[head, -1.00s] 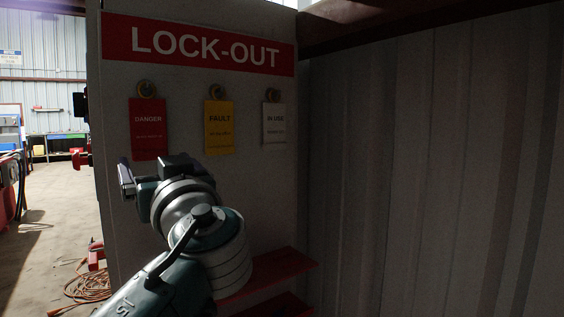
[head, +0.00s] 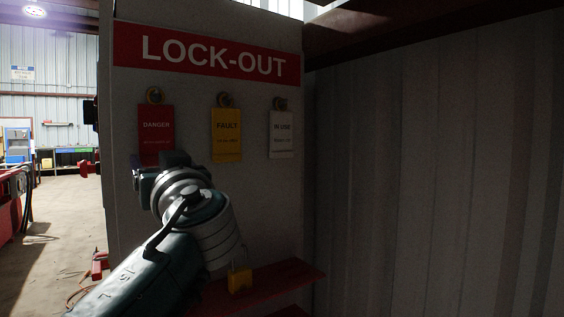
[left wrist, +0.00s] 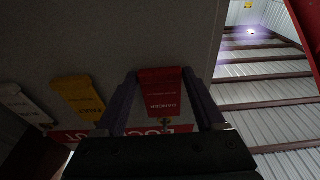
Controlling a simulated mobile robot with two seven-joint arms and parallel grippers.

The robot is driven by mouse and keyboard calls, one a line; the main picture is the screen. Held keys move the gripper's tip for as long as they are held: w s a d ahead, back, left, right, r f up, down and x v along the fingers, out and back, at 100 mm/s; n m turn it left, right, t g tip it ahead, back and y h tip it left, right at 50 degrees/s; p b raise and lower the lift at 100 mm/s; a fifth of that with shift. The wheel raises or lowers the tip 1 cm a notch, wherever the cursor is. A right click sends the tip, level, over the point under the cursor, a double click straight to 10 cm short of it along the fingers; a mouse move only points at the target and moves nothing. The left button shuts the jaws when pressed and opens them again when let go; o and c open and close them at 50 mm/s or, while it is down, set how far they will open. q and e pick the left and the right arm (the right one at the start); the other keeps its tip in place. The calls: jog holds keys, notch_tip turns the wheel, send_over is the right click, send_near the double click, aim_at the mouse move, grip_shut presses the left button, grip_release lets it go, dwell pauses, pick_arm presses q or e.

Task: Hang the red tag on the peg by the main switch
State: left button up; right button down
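The red DANGER tag (head: 155,130) hangs from a round peg (head: 155,95) on the LOCK-OUT board, leftmost of three tags. My left gripper (head: 142,170) is at the tag's lower end, and my wrist hides part of it. In the left wrist view the two fingers (left wrist: 160,82) stand apart, one on each side of the red tag (left wrist: 161,97). I cannot tell whether they touch its edges. My right gripper is not in view. I see no main switch that I can make out.
A yellow FAULT tag (head: 226,135) and a white IN USE tag (head: 281,135) hang to the right. A yellow padlock (head: 240,281) is by the red shelf (head: 280,281) below. A corrugated wall (head: 430,180) closes the right side. Open floor (head: 70,205) lies to the left.

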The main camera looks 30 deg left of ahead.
pick_arm(q)
jog(key=c, duration=0.5)
jog(key=shift+r, duration=0.2)
jog(key=shift+r, duration=0.4)
jog(key=s+d, duration=0.1)
jog(key=s+d+b, duration=0.1)
jog(key=d, duration=0.3)
jog(key=shift+s+d+r+b, duration=0.2)
jog(key=shift+s+b, duration=0.1)
jog(key=shift+s, duration=0.1)
dwell(0.4)
dwell(0.4)
